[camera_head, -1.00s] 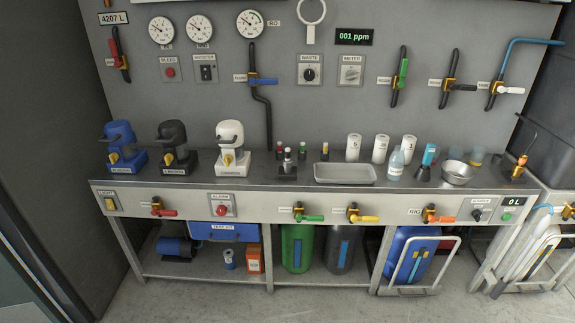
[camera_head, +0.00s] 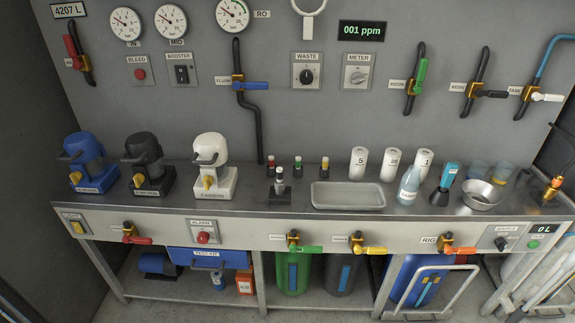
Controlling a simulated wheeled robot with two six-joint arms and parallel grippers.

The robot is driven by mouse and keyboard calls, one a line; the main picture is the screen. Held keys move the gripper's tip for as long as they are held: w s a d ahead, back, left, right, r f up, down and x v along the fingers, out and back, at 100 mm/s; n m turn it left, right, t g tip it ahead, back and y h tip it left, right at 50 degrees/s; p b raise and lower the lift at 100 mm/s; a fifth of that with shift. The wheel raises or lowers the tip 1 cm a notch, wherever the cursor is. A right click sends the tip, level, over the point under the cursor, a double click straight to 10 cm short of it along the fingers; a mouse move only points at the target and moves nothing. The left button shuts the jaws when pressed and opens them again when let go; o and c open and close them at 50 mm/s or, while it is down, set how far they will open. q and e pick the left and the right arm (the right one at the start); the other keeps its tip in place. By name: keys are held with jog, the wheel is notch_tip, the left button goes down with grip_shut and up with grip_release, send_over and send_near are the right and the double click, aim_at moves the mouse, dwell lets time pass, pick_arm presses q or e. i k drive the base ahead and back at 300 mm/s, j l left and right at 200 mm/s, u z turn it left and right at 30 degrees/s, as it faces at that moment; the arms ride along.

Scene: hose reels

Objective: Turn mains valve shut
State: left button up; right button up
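A valve with a red lever (camera_head: 71,47) sits on a short black pipe at the upper left of the wall. Its lever stands nearly upright, roughly along the pipe, and its small label is too small to read. A second valve with a red lever (camera_head: 138,240) is on the bench front at the left, its lever lying roughly level. I cannot read which label says mains. Neither of my grippers is in view.
The metal bench (camera_head: 285,198) runs below the wall, with blue, black and white filter housings (camera_head: 212,165) at left and a tray (camera_head: 348,195) mid-bench. Wall valves with blue (camera_head: 250,85), green (camera_head: 421,70), black (camera_head: 492,94) and white (camera_head: 547,97) levers are further right.

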aim_at(77, 65)
jog(key=u, duration=1.25)
